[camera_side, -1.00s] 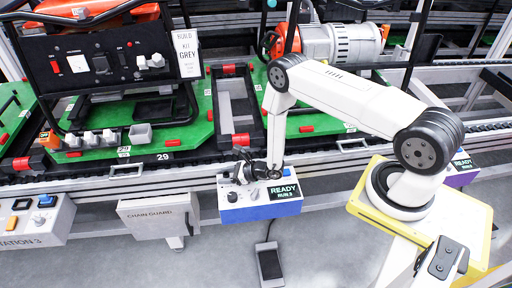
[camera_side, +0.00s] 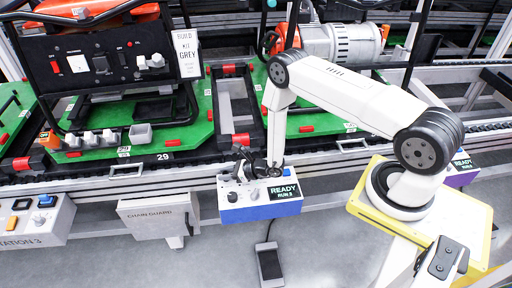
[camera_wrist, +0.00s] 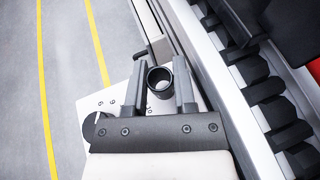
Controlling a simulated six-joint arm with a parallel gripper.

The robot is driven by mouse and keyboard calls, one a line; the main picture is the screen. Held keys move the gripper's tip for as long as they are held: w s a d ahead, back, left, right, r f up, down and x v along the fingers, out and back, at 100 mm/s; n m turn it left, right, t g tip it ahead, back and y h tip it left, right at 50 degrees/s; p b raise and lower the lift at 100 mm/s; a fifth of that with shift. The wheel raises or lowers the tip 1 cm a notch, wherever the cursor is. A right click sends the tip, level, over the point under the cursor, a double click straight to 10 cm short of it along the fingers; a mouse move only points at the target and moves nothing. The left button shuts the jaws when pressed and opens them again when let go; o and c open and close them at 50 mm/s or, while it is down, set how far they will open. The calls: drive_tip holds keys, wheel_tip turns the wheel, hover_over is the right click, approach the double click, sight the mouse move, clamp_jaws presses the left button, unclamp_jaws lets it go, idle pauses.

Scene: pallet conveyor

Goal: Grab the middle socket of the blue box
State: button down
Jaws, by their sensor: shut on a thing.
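The blue box (camera_side: 262,212) has a white top and blue front and hangs at the conveyor's front edge in the side view. Its front carries a display reading READY RUN 3. My gripper (camera_side: 248,172) is low over the left part of its top. In the wrist view my gripper (camera_wrist: 160,90) has its two dark fingers on either side of a round, hollow black socket (camera_wrist: 160,80), shut on it.
A green pallet with a black-framed generator (camera_side: 110,65) stands on the conveyor behind. A chain guard cover (camera_side: 158,212) and the Station 3 box (camera_side: 35,218) are to the left. A black pedal (camera_side: 269,264) lies on the floor below. The conveyor rail is close behind the box.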

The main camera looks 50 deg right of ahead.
drive_tip(key=shift+r, duration=0.5)
drive_tip(key=s+r, duration=1.1)
drive_tip(key=s, duration=0.3)
drive_tip(key=shift+w+r, duration=0.1)
